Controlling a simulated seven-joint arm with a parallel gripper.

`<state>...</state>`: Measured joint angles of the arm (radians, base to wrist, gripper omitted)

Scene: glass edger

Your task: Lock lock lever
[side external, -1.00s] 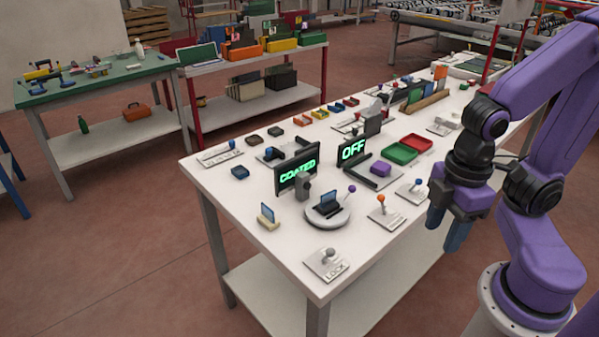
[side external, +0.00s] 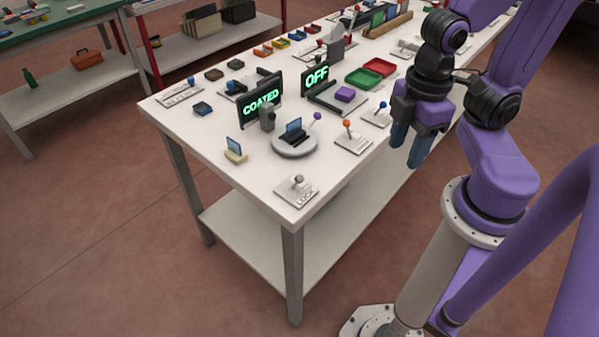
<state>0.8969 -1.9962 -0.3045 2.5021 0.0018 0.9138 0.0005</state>
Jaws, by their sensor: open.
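The lock lever (side external: 297,182) is a small grey-knobbed lever on a pale plate marked LOCK (side external: 296,192), at the table's near corner. Which way the lever is set is too small to tell. My gripper (side external: 407,153) has blue fingers pointing down and hangs off the table's right edge, apart from everything. It is open and empty, well to the right of the lock lever and higher than it.
A round turntable (side external: 294,147) with a purple-knobbed lever is behind. Displays read COATED (side external: 262,102) and OFF (side external: 316,78).

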